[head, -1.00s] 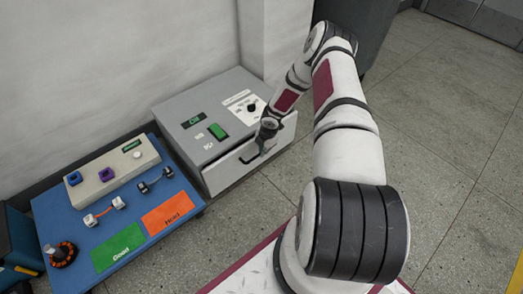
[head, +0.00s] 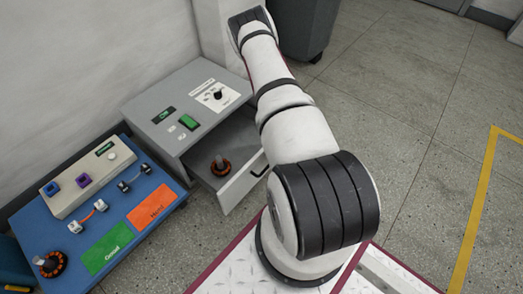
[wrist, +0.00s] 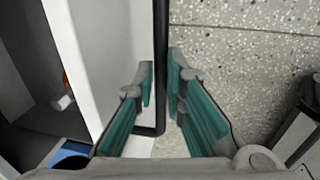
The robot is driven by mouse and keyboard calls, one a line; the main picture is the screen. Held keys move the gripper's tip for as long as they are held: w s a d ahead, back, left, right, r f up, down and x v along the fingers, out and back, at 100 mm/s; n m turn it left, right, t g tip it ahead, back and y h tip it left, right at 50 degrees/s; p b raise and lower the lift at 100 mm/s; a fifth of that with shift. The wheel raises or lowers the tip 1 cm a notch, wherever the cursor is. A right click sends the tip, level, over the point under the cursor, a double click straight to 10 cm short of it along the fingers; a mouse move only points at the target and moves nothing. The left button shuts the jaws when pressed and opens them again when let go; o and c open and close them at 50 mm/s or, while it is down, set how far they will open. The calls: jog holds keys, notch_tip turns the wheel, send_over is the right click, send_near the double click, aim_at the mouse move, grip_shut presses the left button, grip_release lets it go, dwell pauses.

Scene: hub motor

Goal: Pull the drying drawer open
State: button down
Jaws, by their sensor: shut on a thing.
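The drying drawer (head: 236,190) stands open from its grey cabinet (head: 205,85), with its inside showing. A dark motor with an orange ring (head: 221,167) sits in it. The drawer's black bar handle (head: 258,171) is on its front panel; part of the front is behind my arm. In the wrist view, my gripper (wrist: 160,78) has its teal-padded fingers on either side of the handle (wrist: 161,35) and is shut on it, beside the white drawer front (wrist: 92,50). My gripper is hidden by my arm in the head view.
A blue table (head: 72,238) stands left of the cabinet, with a beige box (head: 90,180), small connectors, green (head: 107,247) and orange (head: 149,204) mats and another orange-ringed motor (head: 51,264). A dark bin (head: 310,28) stands behind. The floor (head: 420,110) at right is clear.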

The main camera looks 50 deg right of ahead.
jog(key=shift+s+p, duration=0.3)
jog(key=shift+s, duration=2.45)
jog(key=c, duration=1.7)
grip_release()
jog(key=shift+o, duration=0.2)
notch_tip(320, 180, up, 12)
jog(key=s, duration=0.2)
jog(key=shift+f, duration=0.15)
jog(key=shift+s, duration=0.1)
